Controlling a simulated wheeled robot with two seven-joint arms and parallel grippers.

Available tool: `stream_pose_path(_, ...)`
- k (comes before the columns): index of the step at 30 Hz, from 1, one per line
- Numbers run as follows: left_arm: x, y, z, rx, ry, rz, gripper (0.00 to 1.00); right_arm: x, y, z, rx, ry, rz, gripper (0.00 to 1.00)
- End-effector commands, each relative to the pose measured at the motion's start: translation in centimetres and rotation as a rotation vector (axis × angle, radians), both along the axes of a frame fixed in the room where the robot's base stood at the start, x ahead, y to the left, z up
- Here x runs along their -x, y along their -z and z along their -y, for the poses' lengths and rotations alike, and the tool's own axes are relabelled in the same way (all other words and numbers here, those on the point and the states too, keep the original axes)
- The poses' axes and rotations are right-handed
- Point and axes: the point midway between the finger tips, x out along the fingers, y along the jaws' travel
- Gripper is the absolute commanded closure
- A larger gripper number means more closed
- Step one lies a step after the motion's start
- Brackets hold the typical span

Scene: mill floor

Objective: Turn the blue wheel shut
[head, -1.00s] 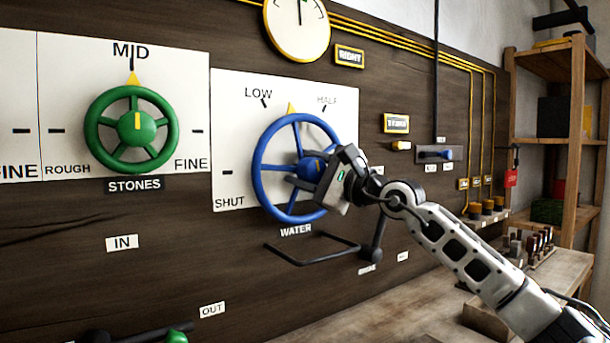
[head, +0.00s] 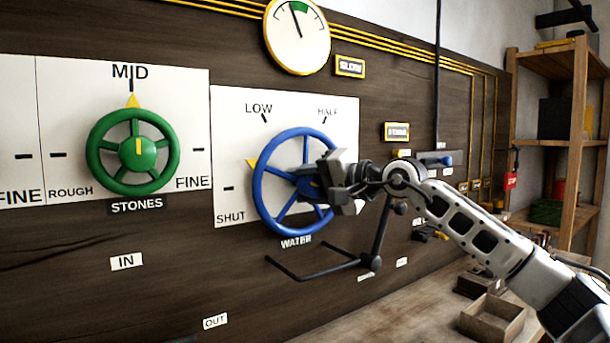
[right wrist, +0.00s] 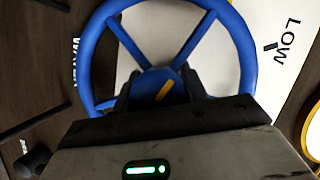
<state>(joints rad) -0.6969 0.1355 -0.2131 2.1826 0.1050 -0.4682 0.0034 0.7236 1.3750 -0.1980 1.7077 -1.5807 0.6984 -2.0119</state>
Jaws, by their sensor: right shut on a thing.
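The blue wheel (head: 262,205) is mounted on the white WATER dial plate (head: 228,130) in the head view. Its yellow pointer (head: 252,163) is at the upper left of the rim, between the LOW and SHUT marks and nearer to SHUT. My right gripper (head: 318,184) is shut on the wheel's hub, whose far side it partly hides. In the right wrist view the fingers (right wrist: 156,90) lie on both sides of the blue hub (right wrist: 153,80), with its yellow stripe between them. My left gripper is not in view.
The green STONES wheel (head: 111,127) is to the left, its pointer at MID. The round gauge (head: 312,48) above has a sign (head: 350,66) that seems to read SLOW. A black bent rod (head: 310,276) juts out below the blue wheel. An open wooden box (head: 470,325) is on the bench.

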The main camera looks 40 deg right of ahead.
Motion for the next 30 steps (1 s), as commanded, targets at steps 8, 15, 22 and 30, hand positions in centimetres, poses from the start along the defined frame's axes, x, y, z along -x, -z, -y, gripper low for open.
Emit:
stream_pose_path(8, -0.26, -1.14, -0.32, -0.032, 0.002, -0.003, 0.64, 0.02, -0.21, 0.0, 0.225, -0.001, -0.027, 0.8)
stream_pose_path(15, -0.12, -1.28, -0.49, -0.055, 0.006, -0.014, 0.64, 0.02, -0.04, 0.02, 0.353, -0.001, -0.04, 0.8)
stream_pose_path(22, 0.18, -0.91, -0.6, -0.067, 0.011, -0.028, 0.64, 0.02, 0.1, 0.08, 0.412, 0.0, -0.046, 0.8)
stream_pose_path(30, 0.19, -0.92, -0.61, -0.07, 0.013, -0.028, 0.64, 0.01, 0.18, 0.1, 0.428, 0.0, -0.048, 0.8)
